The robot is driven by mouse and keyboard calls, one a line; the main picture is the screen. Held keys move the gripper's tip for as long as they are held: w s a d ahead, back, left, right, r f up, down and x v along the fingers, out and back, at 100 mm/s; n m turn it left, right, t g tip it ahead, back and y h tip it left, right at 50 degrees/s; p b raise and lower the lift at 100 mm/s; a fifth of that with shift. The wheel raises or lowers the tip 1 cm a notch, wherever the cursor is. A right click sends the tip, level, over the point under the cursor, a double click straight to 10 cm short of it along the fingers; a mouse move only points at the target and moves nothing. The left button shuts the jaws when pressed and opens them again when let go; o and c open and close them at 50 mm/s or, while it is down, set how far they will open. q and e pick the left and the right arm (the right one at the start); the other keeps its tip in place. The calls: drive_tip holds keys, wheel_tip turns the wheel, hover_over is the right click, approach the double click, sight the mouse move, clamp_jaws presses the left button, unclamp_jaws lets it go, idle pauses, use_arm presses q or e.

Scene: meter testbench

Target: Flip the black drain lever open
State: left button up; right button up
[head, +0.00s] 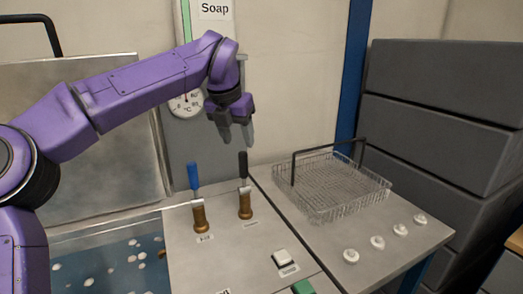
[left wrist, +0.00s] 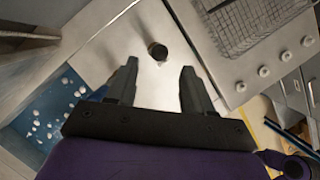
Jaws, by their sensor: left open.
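The black lever (head: 243,164) stands upright on a brass valve (head: 245,205) on the metal bench top. In the left wrist view the black lever's round end (left wrist: 158,51) shows from above, just beyond the fingertips and between their lines. A blue lever (head: 193,176) stands on a second brass valve (head: 199,215) to its left. My left gripper (head: 236,135) is open and empty, pointing down above the black lever. It also shows in the left wrist view (left wrist: 155,82), fingers spread. I see no contact with the lever. My right gripper is not in view.
A wire basket (head: 340,190) with a black handle stands right of the valves. White knobs (head: 377,243) line the right bench. A white switch (head: 283,258) and a green one (head: 303,287) sit in front. A water basin (head: 100,272) lies at left. A dial gauge (head: 186,104) hangs behind.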

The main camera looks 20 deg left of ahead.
sight(245, 163)
use_arm(q)
drive_tip(key=x, duration=0.2)
drive_tip(key=s+x, duration=0.1)
drive_tip(key=x, duration=0.1)
drive_tip(key=shift+a+f, duration=0.1)
drive_tip(key=shift+f, duration=0.05)
drive_tip(key=x, duration=0.3)
drive_tip(key=w+x, duration=0.1)
drive_tip(key=x, duration=0.2)
drive_tip(key=shift+s+r, duration=0.25)
drive_tip(key=shift+r, duration=0.05)
drive_tip(key=shift+w+f, duration=0.1)
drive_tip(key=shift+w, duration=0.05)
clamp_jaws()
